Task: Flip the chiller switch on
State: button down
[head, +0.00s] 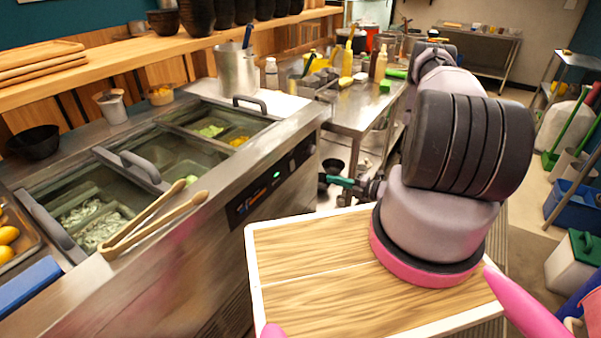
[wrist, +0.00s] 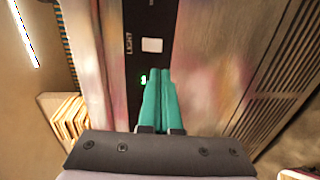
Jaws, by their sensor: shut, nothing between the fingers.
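The chiller (head: 200,240) is a steel counter with glass lids at the left of the head view. Its front carries a dark control panel (head: 257,193) with a small lit green display. In the wrist view the panel (wrist: 137,20) shows the word LIGHT beside a pale square switch (wrist: 152,45), and a green lit digit (wrist: 144,79) below it. I cannot tell which control is the chiller switch. My gripper (head: 333,180) has teal fingers, shut and empty. In the wrist view the fingertips (wrist: 160,71) overlap the panel's edge, just right of the digit and below the pale switch. Contact cannot be told.
Wooden tongs (head: 155,222) lie across the chiller's top edge. A steel table (head: 350,115) with bottles and containers stands beyond my gripper. A vented metal surface (wrist: 265,75) lies at the right of the wrist view.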

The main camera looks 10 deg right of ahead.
aim_at(293, 170)
jog(key=x, duration=1.4)
jog(key=shift+w+a, duration=0.15)
jog(key=shift+f, duration=0.1)
jog(key=f+v, duration=0.3)
jog(key=v, duration=1)
jog(key=shift+s+d, duration=0.35)
jog(key=shift+d, duration=0.05)
jog(key=shift+f, duration=0.1)
